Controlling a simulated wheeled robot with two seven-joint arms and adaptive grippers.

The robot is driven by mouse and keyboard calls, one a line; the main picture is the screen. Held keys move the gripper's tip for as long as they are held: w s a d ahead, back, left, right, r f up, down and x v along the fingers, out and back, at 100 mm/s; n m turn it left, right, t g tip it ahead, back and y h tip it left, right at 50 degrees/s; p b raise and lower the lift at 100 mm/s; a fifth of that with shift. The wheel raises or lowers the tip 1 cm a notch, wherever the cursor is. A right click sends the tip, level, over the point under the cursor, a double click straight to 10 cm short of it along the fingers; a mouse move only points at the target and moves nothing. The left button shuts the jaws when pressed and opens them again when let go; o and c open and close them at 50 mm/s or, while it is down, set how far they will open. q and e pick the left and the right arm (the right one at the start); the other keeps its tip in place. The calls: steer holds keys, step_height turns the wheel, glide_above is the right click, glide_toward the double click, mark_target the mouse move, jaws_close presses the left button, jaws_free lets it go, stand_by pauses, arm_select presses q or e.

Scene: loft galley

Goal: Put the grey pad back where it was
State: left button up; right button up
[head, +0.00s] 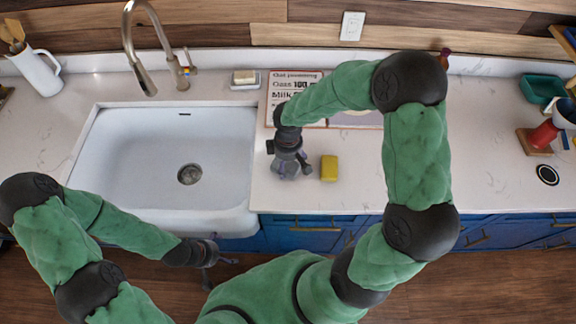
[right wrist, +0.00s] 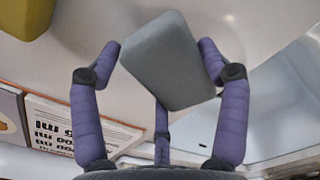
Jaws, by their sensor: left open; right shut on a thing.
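The grey pad (right wrist: 172,62) is a rounded block between the purple fingers of my right gripper (right wrist: 162,72), which is shut on it. In the head view my right gripper (head: 291,172) points down over the counter just right of the sink; it mostly hides the pad there. I cannot tell how far the pad is above the counter. My left gripper (head: 218,262) is open and empty, in front of the sink's front edge.
A yellow block (head: 329,168) lies just right of my right gripper. A printed board (head: 283,88) lies behind it, partly covered by my arm. The white sink (head: 130,160) is to the left. A black ring (head: 547,174) and a teal tray (head: 540,88) are far right. The right counter is mostly clear.

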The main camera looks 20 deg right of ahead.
step_height(320, 180, down, 2)
steer(key=shift+f, duration=0.1)
steer(key=shift+f, duration=0.1)
steer(key=o, duration=1)
